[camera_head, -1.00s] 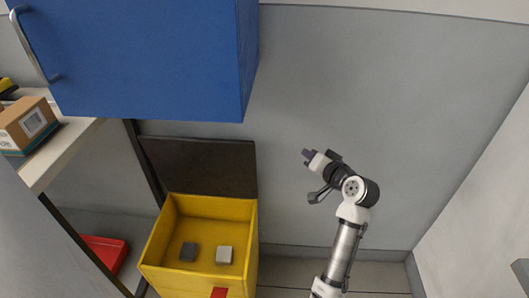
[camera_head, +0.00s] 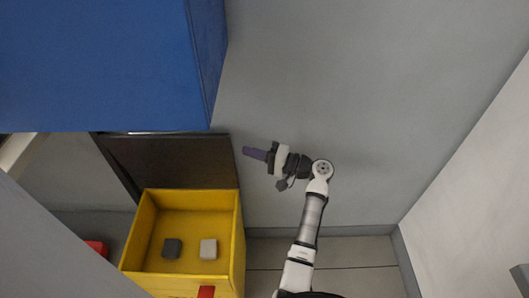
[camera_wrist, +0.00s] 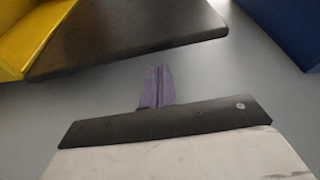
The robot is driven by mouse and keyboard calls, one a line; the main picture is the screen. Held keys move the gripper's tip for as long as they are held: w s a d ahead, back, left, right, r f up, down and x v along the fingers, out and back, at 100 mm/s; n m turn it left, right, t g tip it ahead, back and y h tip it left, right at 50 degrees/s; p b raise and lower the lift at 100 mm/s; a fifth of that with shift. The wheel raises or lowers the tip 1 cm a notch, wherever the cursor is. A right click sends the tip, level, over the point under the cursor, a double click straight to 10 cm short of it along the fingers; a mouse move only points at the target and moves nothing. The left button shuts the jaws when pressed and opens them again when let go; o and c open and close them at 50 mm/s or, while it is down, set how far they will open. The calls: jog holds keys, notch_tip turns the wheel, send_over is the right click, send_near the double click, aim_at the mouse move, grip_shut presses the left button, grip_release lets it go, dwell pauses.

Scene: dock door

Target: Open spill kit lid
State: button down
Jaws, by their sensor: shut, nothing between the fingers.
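The spill kit is a yellow open-topped box (camera_head: 238,235) at the lower left of the head view. Its dark lid (camera_head: 185,165) stands raised behind the box, leaning near the wall. A dark grey block (camera_head: 172,248) and a light grey block (camera_head: 208,249) lie inside. A red latch (camera_head: 206,292) shows on the front. My gripper (camera_head: 246,152) is to the right of the lid, apart from it, with its purple fingers shut and empty. In the wrist view the fingers (camera_wrist: 158,75) point toward the lid (camera_wrist: 130,35), with the yellow box at the upper left.
A blue cabinet (camera_head: 110,65) hangs above the box and lid at the upper left. A red object (camera_head: 96,247) is partly visible left of the box. Grey wall lies behind my arm. Tiled floor (camera_head: 340,252) right of the box is clear.

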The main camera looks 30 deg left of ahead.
jog(key=a, duration=0.3)
jog(key=shift+s+a+r, duration=0.1)
jog(key=shift+s+a, duration=0.05)
jog(key=shift+s, duration=0.1)
jog(key=s+d+f+n+b, duration=0.1)
jog(key=s+d+n+b, duration=0.2)
jog(key=s+b, duration=0.1)
jog(key=shift+s+f+g+y, duration=0.2)
jog(key=shift+s+g+y, duration=0.15)
jog(key=shift+s, duration=0.3)
jog(key=b+v, duration=0.3)
jog(key=v, duration=1)
jog(key=shift+d+f, duration=0.15)
jog(key=shift+d, duration=0.25)
